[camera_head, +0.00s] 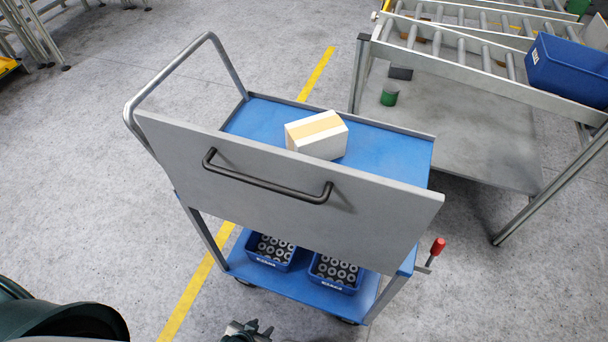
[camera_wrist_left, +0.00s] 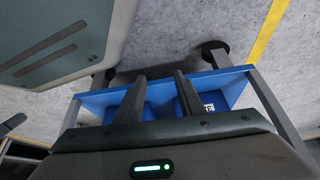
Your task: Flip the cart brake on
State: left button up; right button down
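The cart (camera_head: 300,180) has a grey front panel with a dark handle, a blue top shelf and a blue lower shelf. Its brake lever (camera_head: 437,247) has a red grip and stands up, tilted, at the cart's lower right side. My left gripper (camera_head: 250,330) is at the bottom edge of the head view, in front of the lower shelf, well left of the lever and apart from it. In the left wrist view the two dark fingers (camera_wrist_left: 160,76) are spread with nothing between them. The lower shelf (camera_wrist_left: 95,98) lies beyond them. My right gripper is not seen.
A white and tan box (camera_head: 317,135) lies on the top shelf. Two blue bins of grey parts (camera_head: 337,272) stand on the lower shelf. A roller rack (camera_head: 480,85) with a blue bin (camera_head: 567,70) is behind at right. Floor right of the lever is clear.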

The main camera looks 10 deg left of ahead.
aim_at(437, 247)
jog(key=i+j+u, duration=0.1)
jog(key=u, duration=0.15)
jog(key=l+z, duration=0.1)
jog(key=z, duration=0.3)
jog(key=l+z, duration=0.1)
jog(key=z, duration=0.25)
jog(key=l+z, duration=0.1)
jog(key=z, duration=0.3)
